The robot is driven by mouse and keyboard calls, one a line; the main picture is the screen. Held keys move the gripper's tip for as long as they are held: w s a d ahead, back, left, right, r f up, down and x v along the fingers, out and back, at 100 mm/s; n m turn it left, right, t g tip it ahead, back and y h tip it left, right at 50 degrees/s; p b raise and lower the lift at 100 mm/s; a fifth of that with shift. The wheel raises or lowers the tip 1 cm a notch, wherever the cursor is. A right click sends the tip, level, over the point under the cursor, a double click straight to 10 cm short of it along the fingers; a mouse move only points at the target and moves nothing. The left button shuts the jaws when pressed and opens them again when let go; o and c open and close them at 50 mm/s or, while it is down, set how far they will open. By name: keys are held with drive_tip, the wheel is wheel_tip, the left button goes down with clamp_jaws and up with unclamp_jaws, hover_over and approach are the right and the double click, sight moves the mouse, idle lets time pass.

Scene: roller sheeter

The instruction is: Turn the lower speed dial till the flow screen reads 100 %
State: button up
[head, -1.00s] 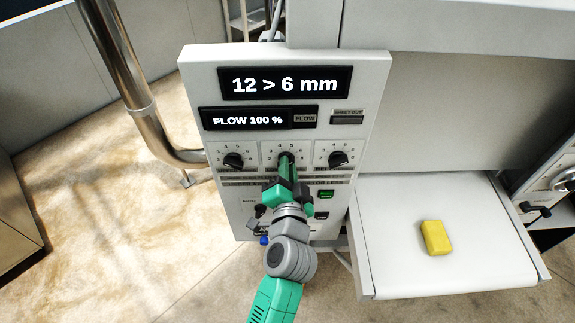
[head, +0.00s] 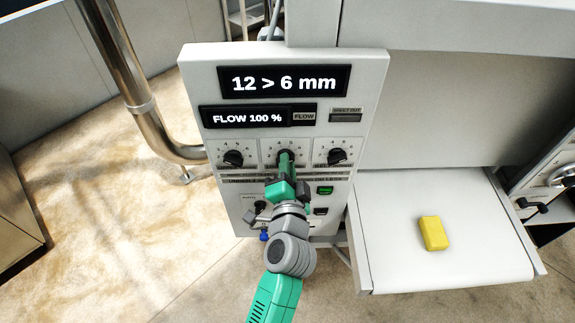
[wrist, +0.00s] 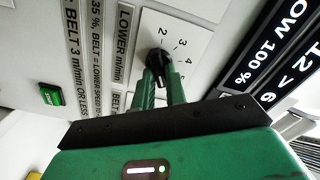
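The flow screen (head: 247,118) on the grey control panel reads FLOW 100 %. The lower speed dial (wrist: 158,60) is a black knob on a white numbered plate, with LOWER m/min lettered beside it in the wrist view. It is the middle of three dials, and in the head view my gripper largely hides it. My gripper (wrist: 163,80) has its two green fingers at this dial, one on each side of the knob, and looks shut on it. The gripper (head: 286,160) points straight at the panel in the head view.
A left dial (head: 233,158) and a right dial (head: 335,157) flank the middle one closely. The upper screen (head: 284,81) reads 12 > 6 mm. A green button (head: 325,190) sits below. A yellow block (head: 434,233) lies on the white belt (head: 400,275) at right.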

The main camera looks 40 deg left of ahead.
drive_tip(key=o, duration=0.3)
drive_tip(key=shift+o, duration=0.2)
drive_tip(key=b+v, duration=0.1)
drive_tip(key=v, duration=0.6)
drive_tip(key=shift+s+d, duration=0.3)
drive_tip(key=shift+s, duration=0.05)
drive_tip(key=w+d+r+n+t+h+p, duration=0.15)
drive_tip(key=d+r, duration=0.25)
drive_tip(key=r, duration=0.6)
drive_tip(key=w+d+r+n+t+h+p, duration=0.1)
drive_tip(key=d+r+t+p, duration=0.3)
drive_tip(key=r, duration=0.7)
drive_tip(key=w+d+r+n+t+h+p, duration=0.1)
drive_tip(key=d+r, duration=0.4)
drive_tip(key=r, duration=0.5)
drive_tip(key=s+d+r+t+h+p, duration=0.2)
drive_tip(key=s+d+r+h, duration=0.2)
drive_tip(key=r, duration=0.6)
drive_tip(key=s+d+r+t+h+p, duration=0.2)
drive_tip(key=d+r+h, duration=0.3)
drive_tip(key=d+r, duration=0.4)
drive_tip(key=shift+s+d+r+t, duration=0.25)
drive_tip(key=shift+s+r+t, duration=0.4)
drive_tip(key=shift+s+t, duration=0.25)
